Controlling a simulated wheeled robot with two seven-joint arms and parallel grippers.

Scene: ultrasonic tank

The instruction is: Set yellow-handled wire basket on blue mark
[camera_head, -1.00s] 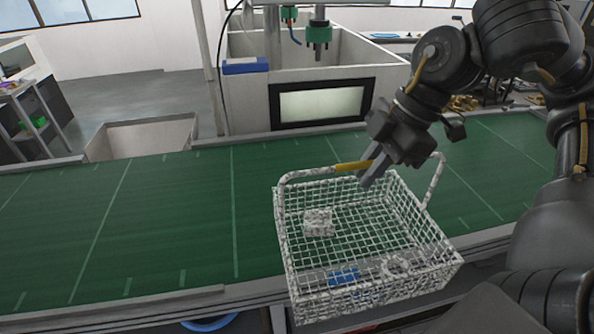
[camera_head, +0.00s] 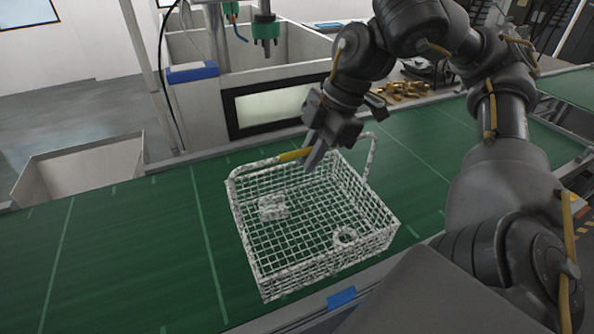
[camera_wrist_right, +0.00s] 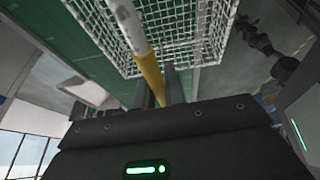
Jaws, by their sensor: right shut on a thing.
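The white wire basket (camera_head: 318,266) is over the green conveyor belt in the head view, upright, its raised handle bar carrying a yellow grip (camera_head: 293,155). My right gripper (camera_head: 316,156) is shut on the handle beside the yellow part. The handle and its yellow section (camera_wrist_right: 149,75) also run between the fingers in the right wrist view. A small pale block (camera_head: 272,207) and a ring-shaped part (camera_head: 345,236) lie in the basket. The blue mark (camera_head: 341,297) is on the conveyor's front rail, just in front of the basket. I cannot tell whether the basket touches the belt. My left gripper is out of view.
The green belt (camera_head: 120,250) is clear to the left of the basket. Behind it stand a pale tank housing with a dark-framed window (camera_head: 270,107) and a green-collared fixture (camera_head: 266,28). Brass-coloured parts (camera_head: 403,90) lie at the back right.

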